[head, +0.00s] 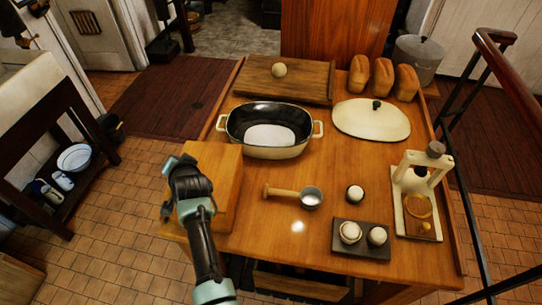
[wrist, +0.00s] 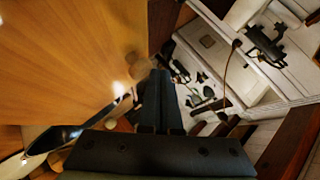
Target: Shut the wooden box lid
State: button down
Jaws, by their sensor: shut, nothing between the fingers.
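The wooden box (head: 224,165) stands at the left edge of the wooden table, with a smooth orange-brown face up. My arm covers part of its left side, and I cannot tell from this angle how far its lid is open. My gripper (head: 167,211) is at the box's left front, pointing down; I cannot tell whether it touches the box. In the wrist view my gripper (wrist: 160,98) has its two dark fingers together, with nothing between them. A broad smooth wooden surface (wrist: 65,55) fills the upper left there, close to the fingers; it may be the box.
A casserole pot (head: 268,150) stands just behind and right of the box. A ladle-like scoop (head: 290,196) lies to its right. A dark tray (head: 343,247) with round items, a cream lid (head: 371,121), a press (head: 418,195) and loaves (head: 382,79) occupy the right side.

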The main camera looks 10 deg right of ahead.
dwell(0.6)
jog(key=r+p, duration=0.1)
jog(key=r, duration=0.1)
jog(key=r+p, duration=0.2)
jog(key=shift+w+r, duration=0.2)
jog(key=shift+r, duration=0.2)
jog(key=s+a+r+b, duration=0.1)
jog(key=s+r, duration=0.5)
jog(key=shift+s+a+r, duration=0.3)
jog(key=shift+s, duration=0.05)
